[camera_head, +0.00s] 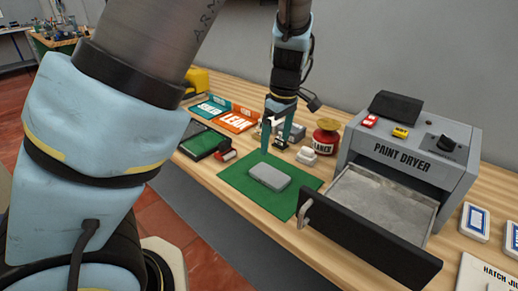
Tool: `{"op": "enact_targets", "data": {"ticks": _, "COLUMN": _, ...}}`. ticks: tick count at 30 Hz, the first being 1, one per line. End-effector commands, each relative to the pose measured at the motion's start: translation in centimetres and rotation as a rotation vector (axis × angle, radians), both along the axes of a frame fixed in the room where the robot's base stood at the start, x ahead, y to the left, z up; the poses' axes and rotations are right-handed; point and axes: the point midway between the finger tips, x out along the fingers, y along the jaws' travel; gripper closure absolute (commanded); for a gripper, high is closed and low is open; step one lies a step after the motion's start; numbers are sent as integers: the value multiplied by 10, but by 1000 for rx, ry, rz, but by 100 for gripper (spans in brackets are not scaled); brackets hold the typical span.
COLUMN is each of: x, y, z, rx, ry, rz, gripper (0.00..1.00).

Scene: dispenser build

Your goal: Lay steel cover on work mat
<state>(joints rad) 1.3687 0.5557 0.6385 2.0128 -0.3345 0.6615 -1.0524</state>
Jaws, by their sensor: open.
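The steel cover (268,177), a grey rounded plate, lies flat on the green work mat (285,203), near the mat's middle. My gripper (276,142) is just behind and above the cover with its fingers pointing down. Its jaws are open and a gap shows between the fingers and the cover. Nothing is held between them.
A paint dryer (405,150) with its drawer (375,225) pulled out stands right of the mat. Behind the mat are a red jar (326,137) and small white blocks. Orange and teal trays (238,120) and a dark green-topped box (203,143) lie left.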

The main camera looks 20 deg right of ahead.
Motion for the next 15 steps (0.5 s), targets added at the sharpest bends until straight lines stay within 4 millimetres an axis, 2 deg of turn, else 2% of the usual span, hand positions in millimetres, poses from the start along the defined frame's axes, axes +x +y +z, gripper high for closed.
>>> {"op": "enact_targets", "data": {"ticks": 5, "x": 0, "y": 1, "z": 3, "rx": 0, "ry": 1, "rz": 0, "gripper": 0}}
{"op": "enact_targets", "data": {"ticks": 8, "x": 4, "y": 11, "z": 3, "rx": -2, "ry": 9, "rz": -6, "gripper": 0}}
{"op": "enact_targets", "data": {"ticks": 11, "x": 12, "y": 38, "z": 4, "rx": -9, "ry": 31, "rz": -27, "gripper": 0}}
{"op": "enact_targets", "data": {"ticks": 15, "x": 22, "y": 95, "z": 8, "rx": -28, "ry": 63, "rz": -100, "gripper": 0}}
